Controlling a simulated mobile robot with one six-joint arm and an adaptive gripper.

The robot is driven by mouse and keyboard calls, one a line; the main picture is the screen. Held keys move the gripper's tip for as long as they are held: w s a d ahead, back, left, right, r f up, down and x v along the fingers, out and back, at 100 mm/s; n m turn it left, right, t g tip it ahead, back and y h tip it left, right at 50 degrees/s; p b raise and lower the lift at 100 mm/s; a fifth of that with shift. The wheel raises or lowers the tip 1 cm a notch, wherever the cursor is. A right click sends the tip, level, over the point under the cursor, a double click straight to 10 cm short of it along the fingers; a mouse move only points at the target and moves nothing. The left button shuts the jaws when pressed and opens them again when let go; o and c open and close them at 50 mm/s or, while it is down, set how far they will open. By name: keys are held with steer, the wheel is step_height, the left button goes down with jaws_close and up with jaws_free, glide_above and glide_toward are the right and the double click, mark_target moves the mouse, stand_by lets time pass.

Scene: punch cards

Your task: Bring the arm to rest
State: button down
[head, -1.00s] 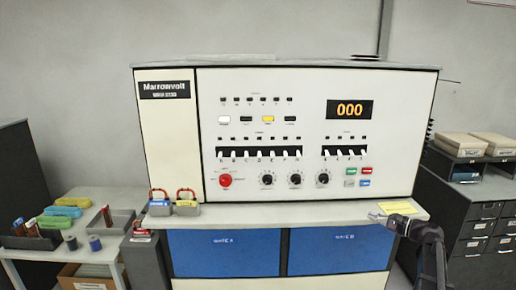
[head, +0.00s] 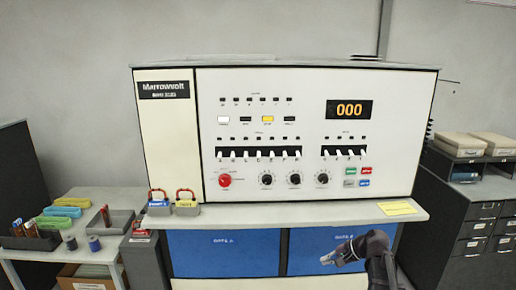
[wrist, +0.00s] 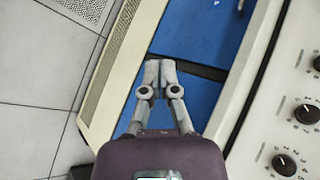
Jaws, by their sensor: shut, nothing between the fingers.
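My gripper (head: 328,258) is in front of the right blue panel, below the console's ledge, at the lower right of the head view. In the wrist view its two fingers (wrist: 159,66) are together with nothing between them. Behind them are the blue panels (wrist: 200,98) and the cream frame of the console. My dark arm rises from the bottom edge of the head view.
The console (head: 300,125) has switches, knobs and a display reading 000. Its ledge (head: 300,215) holds two padlocks (head: 172,203) and a yellow note (head: 397,208). A table (head: 85,200) with trays stands left; dark drawers (head: 470,225) stand right.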

steer(key=s+a+f+n+g+h, duration=0.2)
steer(key=s+a+f+n+h, duration=0.1)
steer(key=s, duration=0.4)
steer(key=s+a+f+n+g+h, duration=0.2)
steer(key=s+n+h, duration=0.3)
steer(key=s, duration=0.3)
steer(key=shift+s+a+f+n+h, duration=0.15)
steer(key=shift+a+f+n+h, duration=0.15)
steer(key=shift+a+f, duration=0.25)
steer(key=shift+d, duration=0.1)
